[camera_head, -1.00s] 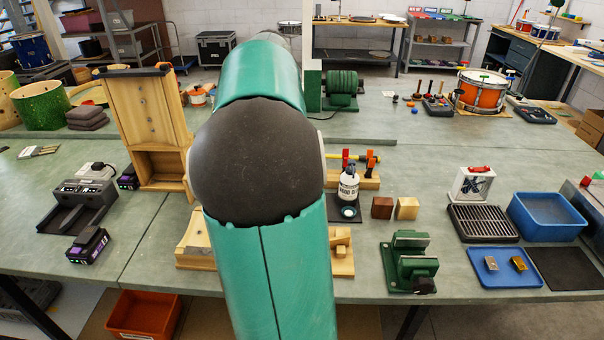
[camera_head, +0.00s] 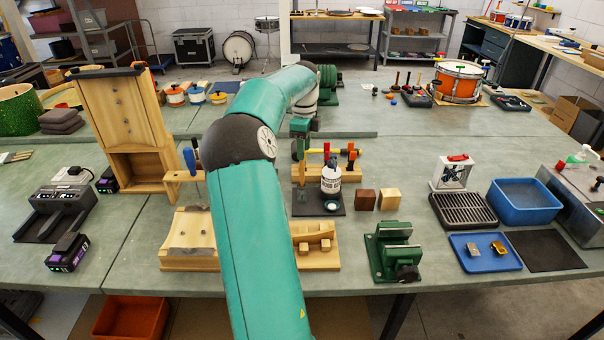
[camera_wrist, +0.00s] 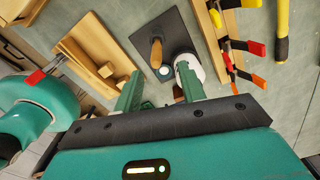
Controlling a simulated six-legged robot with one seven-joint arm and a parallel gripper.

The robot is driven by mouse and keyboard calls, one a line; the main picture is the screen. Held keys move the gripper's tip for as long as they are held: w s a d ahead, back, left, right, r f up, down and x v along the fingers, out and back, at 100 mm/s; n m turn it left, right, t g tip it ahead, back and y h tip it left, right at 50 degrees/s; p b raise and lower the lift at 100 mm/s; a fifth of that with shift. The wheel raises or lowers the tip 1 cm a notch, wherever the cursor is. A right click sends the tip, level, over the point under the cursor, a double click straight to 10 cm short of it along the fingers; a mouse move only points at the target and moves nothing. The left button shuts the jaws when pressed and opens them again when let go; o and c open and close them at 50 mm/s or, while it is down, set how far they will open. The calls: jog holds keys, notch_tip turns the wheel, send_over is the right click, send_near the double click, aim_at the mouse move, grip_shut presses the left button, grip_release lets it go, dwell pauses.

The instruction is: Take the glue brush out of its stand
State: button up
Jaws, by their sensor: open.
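The glue brush shows in the wrist view as an upright wooden handle (camera_wrist: 156,52) over a dark mat (camera_wrist: 170,28). It stands beside a small round white dish (camera_wrist: 165,72); its bristles and stand are hard to make out. A white glue bottle (camera_head: 331,179) stands on the same mat in the head view, and my finger partly covers it in the wrist view (camera_wrist: 194,66). My gripper (camera_wrist: 159,76) is open and empty, its green fingers pointing toward the mat, with the brush handle showing beyond the gap. In the head view my gripper (camera_head: 301,150) hangs above the mat's back left.
A rack of red- and yellow-handled tools (camera_head: 335,162) stands behind the bottle. Two wooden blocks (camera_head: 378,200) and a green vise (camera_head: 392,254) are to the right. A wooden fixture (camera_head: 316,246) lies in front. Blue-handled tools (camera_head: 190,160) stand left of my arm.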

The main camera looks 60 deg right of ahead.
aim_at(303, 178)
jog(key=f, duration=0.6)
jog(key=shift+a+f, duration=0.25)
grip_shut()
